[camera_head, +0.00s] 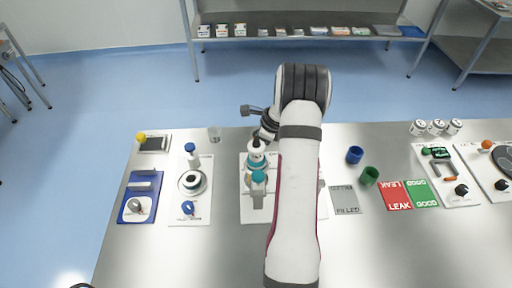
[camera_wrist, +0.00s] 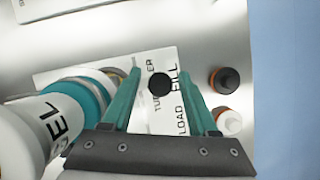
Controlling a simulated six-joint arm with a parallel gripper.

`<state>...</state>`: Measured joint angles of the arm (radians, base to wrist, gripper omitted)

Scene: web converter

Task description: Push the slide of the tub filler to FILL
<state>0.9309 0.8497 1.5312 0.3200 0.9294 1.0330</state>
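The tub filler's white plate (camera_wrist: 90,73) carries the printed words FILL and LOAD in the wrist view. A round black knob (camera_wrist: 159,84) stands beside the word FILL. My gripper (camera_wrist: 158,74) has two teal fingers spread apart, with the knob showing in the gap between them. I cannot tell whether either finger touches it. A white GEL container (camera_wrist: 32,122) with a teal band is close on the left of the fingers. In the head view the tub filler's plate (camera_head: 246,211) is partly hidden by my arm.
Two small round things, one black-topped (camera_wrist: 224,80) and one white-topped (camera_wrist: 228,121), are right of the fingers. In the head view, a grey FILLED mat (camera_head: 345,196), a blue cup (camera_head: 355,155) and a green cup (camera_head: 369,176) are to the right. Bare table lies in front.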

